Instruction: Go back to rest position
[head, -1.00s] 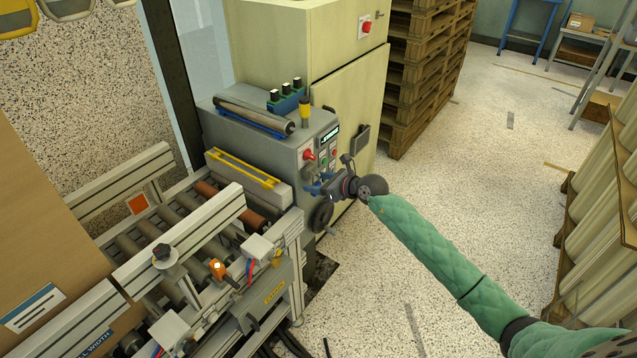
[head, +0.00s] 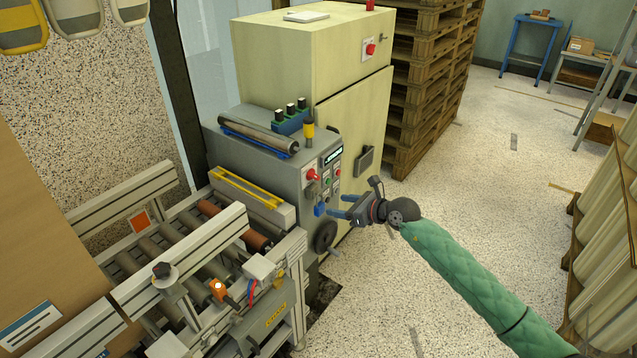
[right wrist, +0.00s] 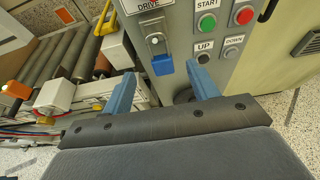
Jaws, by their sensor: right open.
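My right gripper (head: 338,206) is open and empty, in front of the grey control box (head: 320,205) at the end of the roller conveyor. My right arm, in a green quilted sleeve, comes in from the lower right. In the right wrist view its two blue fingers (right wrist: 162,90) are spread apart, below a panel with a green START button (right wrist: 207,22), a red button (right wrist: 244,15) and UP and DOWN buttons. A blue padlock-like piece (right wrist: 161,64) hangs between the fingertips, behind them. I cannot tell whether a finger touches the panel. My left gripper is not in view.
The roller conveyor (head: 150,245) with metal rails fills the lower left, beside a large cardboard box (head: 40,250). A cream cabinet (head: 350,125) stands behind the control box. Stacked pallets (head: 432,90) stand farther back. The speckled floor at centre right is open.

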